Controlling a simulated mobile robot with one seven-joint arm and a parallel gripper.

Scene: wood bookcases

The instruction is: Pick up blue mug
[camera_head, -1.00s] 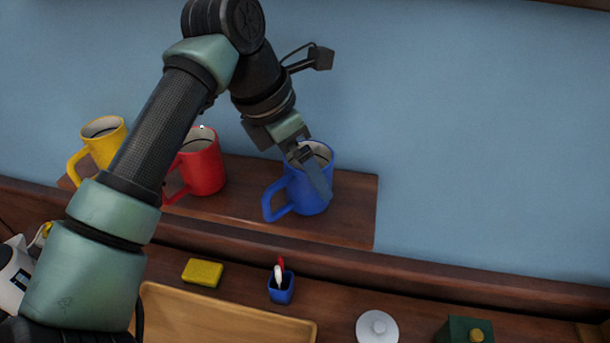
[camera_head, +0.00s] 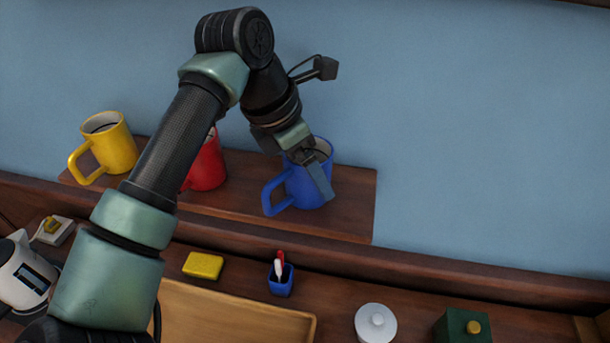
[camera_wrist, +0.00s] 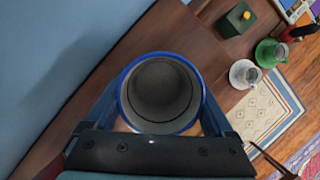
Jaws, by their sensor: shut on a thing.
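The blue mug (camera_head: 304,187) stands on a dark wooden shelf board (camera_head: 352,205) against the blue wall, its handle to the left. My gripper (camera_head: 322,182) reaches down to it from the upper left and is shut on it. One finger lies along the mug's near outer side. In the wrist view the blue mug (camera_wrist: 162,92) appears from above, open and dark grey inside, with my gripper (camera_wrist: 160,100) having one finger on either side. I cannot tell whether the mug's base still touches the board.
A red mug (camera_head: 208,165), partly hidden by my arm, and a yellow mug (camera_head: 112,149) stand left on the same board. Below are a yellow block (camera_head: 203,265), a blue cup with pens (camera_head: 281,281), a wooden tray (camera_head: 235,322), a white lid (camera_head: 376,323) and a green box (camera_head: 463,327).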

